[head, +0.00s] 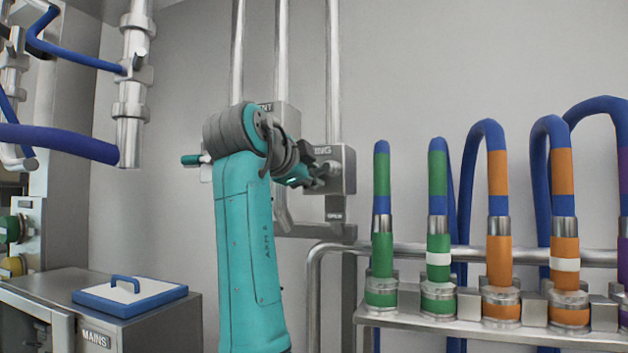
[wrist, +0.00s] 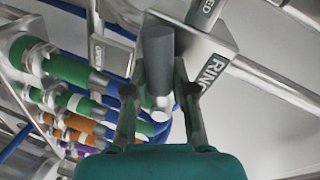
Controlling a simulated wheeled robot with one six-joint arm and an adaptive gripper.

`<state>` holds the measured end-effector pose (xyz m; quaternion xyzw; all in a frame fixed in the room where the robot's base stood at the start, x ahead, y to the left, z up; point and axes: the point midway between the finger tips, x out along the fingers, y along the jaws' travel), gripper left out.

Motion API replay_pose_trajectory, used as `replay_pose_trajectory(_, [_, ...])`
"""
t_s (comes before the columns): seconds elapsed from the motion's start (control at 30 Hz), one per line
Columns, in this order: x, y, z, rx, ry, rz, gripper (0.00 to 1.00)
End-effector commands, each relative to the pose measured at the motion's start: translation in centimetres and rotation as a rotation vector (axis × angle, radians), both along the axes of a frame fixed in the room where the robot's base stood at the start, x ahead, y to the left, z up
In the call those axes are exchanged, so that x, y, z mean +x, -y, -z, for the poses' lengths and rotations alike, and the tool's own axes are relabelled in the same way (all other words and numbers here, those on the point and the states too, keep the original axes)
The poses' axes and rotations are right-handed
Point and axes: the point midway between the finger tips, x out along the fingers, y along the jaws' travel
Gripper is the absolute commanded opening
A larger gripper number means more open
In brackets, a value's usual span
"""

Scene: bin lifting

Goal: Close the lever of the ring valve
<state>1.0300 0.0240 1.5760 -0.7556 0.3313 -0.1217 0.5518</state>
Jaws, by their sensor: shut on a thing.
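The ring valve is a grey metal box (head: 347,172) on a vertical pipe, with a partly hidden RING label. In the wrist view, its face (wrist: 206,62) shows the letters RIN. A dark grey lever handle (wrist: 157,48) stands between my fingers in the wrist view. My gripper (wrist: 159,90) is shut on this lever, one finger on each side. In the head view, my gripper (head: 318,175) is at the valve's left front and hides most of the lever.
A second valve with a teal handle (head: 191,160) is left of my arm. Hoses with green (head: 382,250) and orange (head: 499,260) bands stand on a rack at right. A MAINS cabinet (head: 97,338) is at lower left. Bare wall lies above the hoses.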

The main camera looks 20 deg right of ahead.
Motion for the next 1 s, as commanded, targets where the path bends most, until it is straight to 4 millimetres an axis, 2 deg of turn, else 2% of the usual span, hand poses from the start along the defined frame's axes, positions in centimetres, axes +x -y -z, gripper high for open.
replay_pose_trajectory(0.5, [0.1, -0.2, -1.3, 0.266, 0.196, 0.0, 0.0])
replay_pose_trajectory(1.0, [0.1, -0.2, -1.4, 0.313, 0.23, 0.0, 0.0])
